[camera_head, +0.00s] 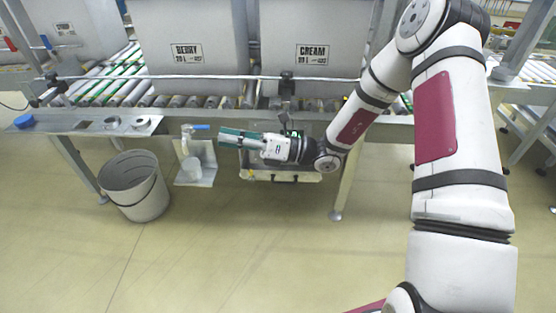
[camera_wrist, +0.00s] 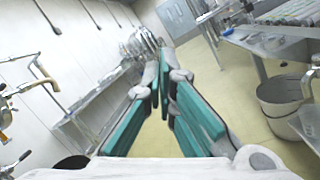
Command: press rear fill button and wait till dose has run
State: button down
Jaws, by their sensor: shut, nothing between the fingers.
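My gripper (camera_head: 222,138) is below the conveyor's front edge, pointing left in the head view, with its teal finger pads together and nothing held. I cannot make out a fill button in either view. A panel or box (camera_head: 285,177) hangs under the conveyor, partly hidden behind my gripper and wrist. Two grey liners stand above, one marked BERRY (camera_head: 190,52) and one marked CREAM (camera_head: 312,55). I cannot see any dose running.
A blue-handled tap (camera_head: 196,127) is just left of my fingertips, above a metal bracket (camera_head: 208,165) with a small clear cup (camera_head: 191,168). A grey bucket (camera_head: 135,185) stands on the floor further left. Metal fittings (camera_wrist: 10,100) line the left of the wrist view. Front floor is clear.

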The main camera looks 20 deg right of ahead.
jog(key=w+d+f+m+t+h+b, duration=0.2)
jog(key=w+d+f+m+t+h, duration=0.1)
jog(key=f+m, duration=0.5)
jog(key=w+d+f+m+t+h+b, duration=0.2)
jog(key=w+d+f+m+t+h, duration=0.2)
jog(key=f, duration=0.6)
jog(key=w+d+f+m+t+h+b, duration=0.2)
jog(key=w+d+f+m+t+h, duration=0.2)
jog(key=m, duration=0.9)
notch_tip(320, 180, down, 5)
jog(key=d+t+h, duration=0.3)
jog(key=t+h, duration=0.1)
jog(key=shift+h, duration=0.3)
jog(key=shift+w, duration=0.1)
jog(key=w+d+f+b, duration=0.2)
jog(key=w+f+b, duration=0.1)
jog(key=w+b, duration=0.3)
jog(key=shift+w+d, duration=0.2)
jog(key=shift+w, duration=0.65)
jog(key=shift+w, duration=0.1)
jog(key=shift+w+d+f, duration=0.1)
jog(key=shift+w, duration=0.2)
